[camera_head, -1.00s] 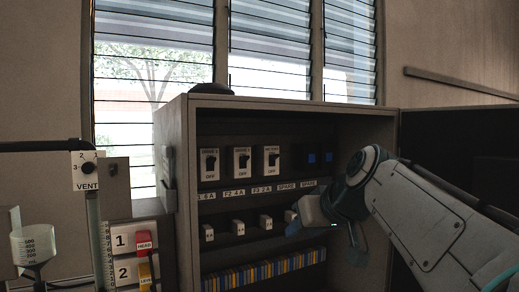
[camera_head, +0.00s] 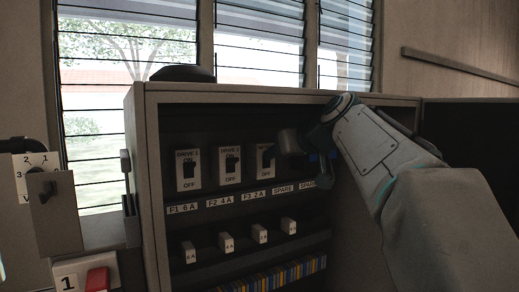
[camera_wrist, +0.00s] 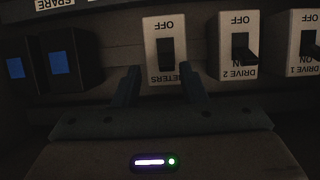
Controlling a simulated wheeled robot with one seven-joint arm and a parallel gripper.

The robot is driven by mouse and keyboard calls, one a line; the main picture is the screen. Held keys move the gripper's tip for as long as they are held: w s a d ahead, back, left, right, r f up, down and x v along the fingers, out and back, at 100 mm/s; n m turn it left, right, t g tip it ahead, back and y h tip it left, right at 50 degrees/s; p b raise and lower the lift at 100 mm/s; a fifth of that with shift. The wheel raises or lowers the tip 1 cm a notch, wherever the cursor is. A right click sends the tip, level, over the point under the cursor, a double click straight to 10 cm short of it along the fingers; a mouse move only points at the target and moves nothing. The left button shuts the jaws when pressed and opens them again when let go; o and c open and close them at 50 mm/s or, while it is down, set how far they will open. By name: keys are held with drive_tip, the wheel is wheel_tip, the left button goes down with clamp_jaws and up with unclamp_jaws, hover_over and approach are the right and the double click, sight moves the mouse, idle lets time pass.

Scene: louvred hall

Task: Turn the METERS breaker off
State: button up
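The METERS breaker (camera_wrist: 165,48) has a white plate and a dark lever, upside down in the wrist view. Its OFF marking is visible; its ON marking is not, and I cannot clearly tell the lever's position. In the head view the METERS breaker (camera_head: 264,164) is third in the row, partly hidden by my gripper (camera_head: 290,142). In the wrist view my gripper (camera_wrist: 160,74) is open, with one dark finger at each side of the plate's METERS end. Nothing is held between the fingers. I cannot tell whether they touch the plate.
The DRIVE 2 breaker (camera_wrist: 239,45) and DRIVE 1 breaker (camera_head: 188,170) stand beside it with levers toward ON. Blue-marked spare slots (camera_wrist: 76,60) are on its other side. Small fuses (camera_head: 226,243) sit on a shelf below. The cabinet wall (camera_head: 147,190) bounds the left.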

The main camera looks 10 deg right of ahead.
drive_tip(key=shift+w+a+f, duration=0.2)
drive_tip(key=shift+w+a, duration=0.3)
drive_tip(key=shift+a, duration=0.15)
